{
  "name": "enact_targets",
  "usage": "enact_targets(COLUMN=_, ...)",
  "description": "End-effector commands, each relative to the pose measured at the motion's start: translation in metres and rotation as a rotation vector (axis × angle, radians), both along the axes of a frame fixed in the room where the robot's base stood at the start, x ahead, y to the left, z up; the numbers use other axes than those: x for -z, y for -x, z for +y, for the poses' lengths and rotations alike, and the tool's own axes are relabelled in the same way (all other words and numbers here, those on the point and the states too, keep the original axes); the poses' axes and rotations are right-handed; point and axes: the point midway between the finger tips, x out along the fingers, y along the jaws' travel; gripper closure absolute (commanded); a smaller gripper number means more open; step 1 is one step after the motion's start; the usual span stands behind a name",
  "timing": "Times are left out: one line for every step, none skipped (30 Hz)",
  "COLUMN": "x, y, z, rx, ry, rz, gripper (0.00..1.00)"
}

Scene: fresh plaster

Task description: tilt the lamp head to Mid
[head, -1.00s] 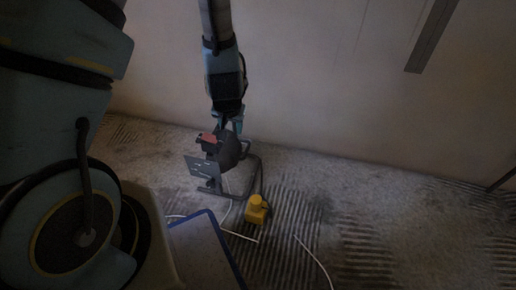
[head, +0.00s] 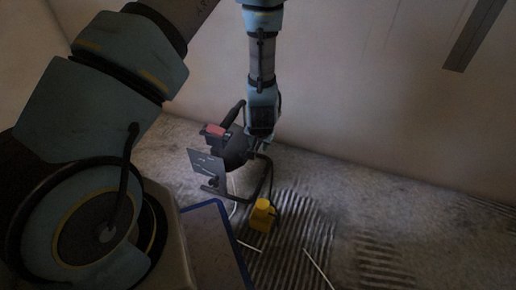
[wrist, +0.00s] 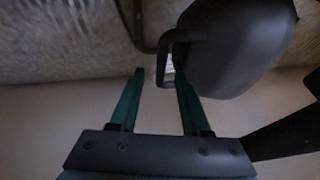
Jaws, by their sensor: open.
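The lamp stands on the floor in the head view, with a dark rounded lamp head (head: 234,152) on a bent tube stand (head: 262,184). A red part (head: 215,130) sits on top, and a grey plate (head: 206,168) with pale marks is at its left. My gripper (head: 258,150) is at the right side of the lamp head; its fingers are mostly hidden there. In the wrist view my gripper (wrist: 159,73) has its two green fingers apart. The lamp head's dark loop handle (wrist: 162,60) shows between the fingertips; contact cannot be told.
A yellow block (head: 262,215) with a cord stands on the floor just right of the lamp. White cables (head: 318,270) lie nearby. A blue-edged panel (head: 212,245) is at the front. The wall rises close behind; the floor at the right is clear.

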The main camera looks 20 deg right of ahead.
Motion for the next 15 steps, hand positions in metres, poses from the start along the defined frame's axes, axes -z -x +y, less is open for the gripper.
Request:
enact_targets(x=0.0061, y=-0.0019, z=-0.0004, rx=0.000, ry=0.000, rz=0.000, gripper=0.53)
enact_targets(x=0.0077, y=-0.0028, z=-0.0006, rx=0.000, ry=0.000, rz=0.000, gripper=0.53)
enact_targets(x=0.0092, y=-0.0037, z=-0.0009, rx=0.000, ry=0.000, rz=0.000, gripper=0.53)
enact_targets(x=0.0099, y=-0.0042, z=-0.0011, rx=0.000, ry=0.000, rz=0.000, gripper=0.53)
enact_targets(x=0.0104, y=-0.0046, z=-0.0012, rx=0.000, ry=0.000, rz=0.000, gripper=0.53)
enact_targets(x=0.0107, y=-0.0049, z=-0.0012, rx=0.000, ry=0.000, rz=0.000, gripper=0.53)
enact_targets(x=0.0107, y=-0.0050, z=-0.0013, rx=0.000, ry=0.000, rz=0.000, gripper=0.53)
enact_targets(x=0.0106, y=-0.0050, z=-0.0013, rx=0.000, ry=0.000, rz=0.000, gripper=0.53)
enact_targets(x=0.0105, y=-0.0050, z=-0.0013, rx=0.000, ry=0.000, rz=0.000, gripper=0.53)
enact_targets(x=0.0103, y=-0.0050, z=-0.0013, rx=0.000, ry=0.000, rz=0.000, gripper=0.53)
enact_targets(x=0.0103, y=-0.0050, z=-0.0013, rx=0.000, ry=0.000, rz=0.000, gripper=0.53)
enact_targets(x=0.0102, y=-0.0049, z=-0.0012, rx=0.000, ry=0.000, rz=0.000, gripper=0.53)
enact_targets(x=0.0102, y=-0.0049, z=-0.0012, rx=0.000, ry=0.000, rz=0.000, gripper=0.53)
enact_targets(x=0.0102, y=-0.0049, z=-0.0012, rx=0.000, ry=0.000, rz=0.000, gripper=0.56)
enact_targets(x=0.0101, y=-0.0049, z=-0.0012, rx=0.000, ry=0.000, rz=0.000, gripper=0.61)
